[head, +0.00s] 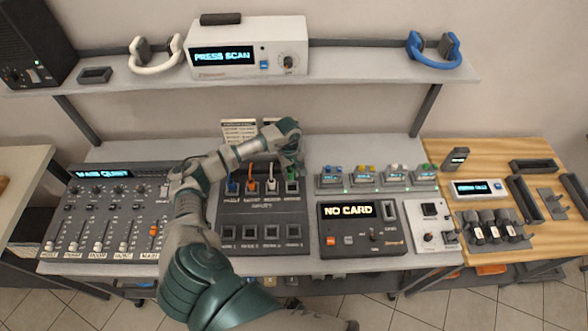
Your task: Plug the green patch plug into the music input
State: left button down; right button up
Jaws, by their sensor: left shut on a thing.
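The dark patch panel (259,214) lies on the middle bench, with a row of input sockets along its upper part. A blue plug (232,187), an orange plug (251,187) and a white plug (271,184) stand in that row. The rightmost socket (292,187) is just below my left gripper (293,168). The gripper is shut on the green patch plug, which is largely hidden by the fingers. I cannot tell whether the plug touches the socket. The socket labels are too small to read surely. My right gripper is out of view.
A mixer (110,218) with sliders stands left of the panel. A card reader (362,229) showing "NO CARD" and several small button boxes (365,181) stand right. A shelf (365,68) with a scanner box (249,50) is above. My left arm covers the panel's left edge.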

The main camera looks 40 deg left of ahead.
aim_at(292, 180)
pick_arm(q)
notch_tip(292, 180, down, 2)
jog(key=shift+w+f+b, duration=0.1)
jog(key=shift+f+b, duration=0.1)
jog(key=shift+b, duration=0.3)
jog(key=shift+w+d+f+b, duration=0.15)
jog(key=shift+f+b, duration=0.15)
jog(key=shift+f, duration=0.3)
jog(key=shift+s+d+f+b, duration=0.1)
jog(key=shift+f+b, duration=0.2)
jog(key=shift+f, duration=0.25)
jog(key=shift+a, duration=0.1)
jog(key=shift+f, duration=0.1)
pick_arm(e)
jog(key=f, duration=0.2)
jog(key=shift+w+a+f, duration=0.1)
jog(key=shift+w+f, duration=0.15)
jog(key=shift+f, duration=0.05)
pick_arm(q)
jog(key=shift+d, duration=0.2)
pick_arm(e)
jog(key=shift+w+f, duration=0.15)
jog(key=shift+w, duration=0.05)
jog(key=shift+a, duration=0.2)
pick_arm(q)
jog(key=shift+a+b, duration=0.1)
jog(key=shift+b, duration=0.3)
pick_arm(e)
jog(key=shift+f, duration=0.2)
